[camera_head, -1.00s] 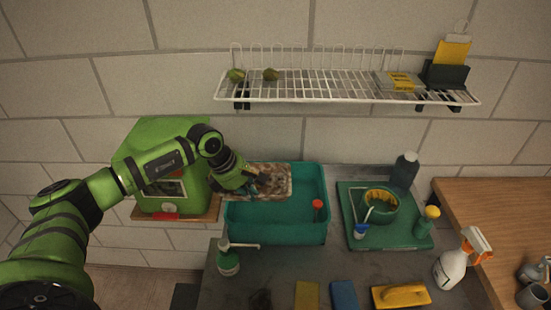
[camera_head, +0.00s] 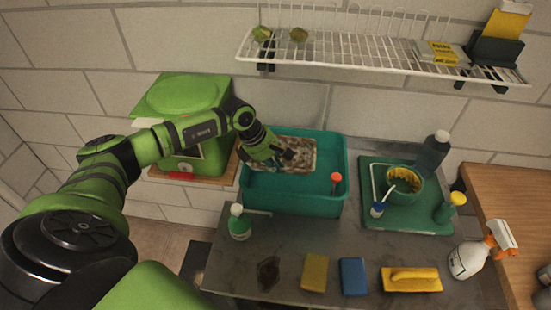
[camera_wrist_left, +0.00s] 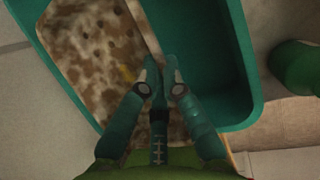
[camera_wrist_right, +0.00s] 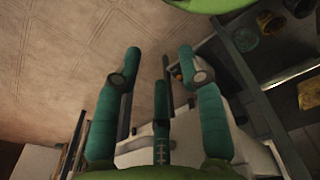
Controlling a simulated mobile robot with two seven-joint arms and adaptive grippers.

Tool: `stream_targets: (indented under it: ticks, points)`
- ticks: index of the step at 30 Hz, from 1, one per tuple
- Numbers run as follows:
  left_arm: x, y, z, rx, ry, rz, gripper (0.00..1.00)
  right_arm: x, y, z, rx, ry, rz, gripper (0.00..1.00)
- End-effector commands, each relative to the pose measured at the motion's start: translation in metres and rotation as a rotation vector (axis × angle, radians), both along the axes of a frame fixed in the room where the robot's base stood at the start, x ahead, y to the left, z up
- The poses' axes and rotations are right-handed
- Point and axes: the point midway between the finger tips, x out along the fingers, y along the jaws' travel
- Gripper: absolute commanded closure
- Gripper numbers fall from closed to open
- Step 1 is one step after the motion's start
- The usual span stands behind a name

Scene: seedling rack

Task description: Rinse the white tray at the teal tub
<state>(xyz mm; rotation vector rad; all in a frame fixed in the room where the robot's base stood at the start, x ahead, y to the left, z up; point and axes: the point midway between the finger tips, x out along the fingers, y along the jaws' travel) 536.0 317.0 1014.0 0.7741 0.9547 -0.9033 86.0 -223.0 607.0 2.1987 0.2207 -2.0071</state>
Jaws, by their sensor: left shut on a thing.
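The white tray (camera_head: 302,150) is covered in brown dirt patches and lies within the back left of the teal tub's outline. The teal tub (camera_head: 343,190) stands on the grey counter. My left gripper (camera_head: 284,157) is shut on the tray's edge. In the left wrist view, the fingertips (camera_wrist_left: 161,76) meet at the tray's pale rim, and the dirty tray face (camera_wrist_left: 85,55) lies inside the tub rim (camera_wrist_left: 235,60). I cannot tell how deep the tray sits. My right gripper (camera_wrist_right: 160,68) is open and empty, away from the tub, and out of the head view.
A red-capped item (camera_head: 336,178) stands at the tub's right side. A soap dispenser (camera_head: 239,222) stands at the tub's front left. A green tray (camera_head: 415,218) with a pot is right. Sponges (camera_head: 315,272) lie in front. A wire shelf (camera_head: 380,62) hangs above.

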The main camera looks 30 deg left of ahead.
Motion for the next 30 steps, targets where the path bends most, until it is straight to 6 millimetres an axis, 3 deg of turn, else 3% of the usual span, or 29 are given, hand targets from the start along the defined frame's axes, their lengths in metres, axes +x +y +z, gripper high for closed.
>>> stream_targets:
  ticks: [21, 30]
  points:
    - [0.0, 0.0, -0.076, 0.002, 0.001, 0.0, 1.0, 0.0, 0.0, -0.047, 0.0, 0.0, 0.0, 0.6]
    - [-0.001, 0.0, -0.091, 0.001, 0.002, 0.0, 1.0, -0.001, 0.0, -0.056, 0.0, 0.0, 0.0, 0.6]
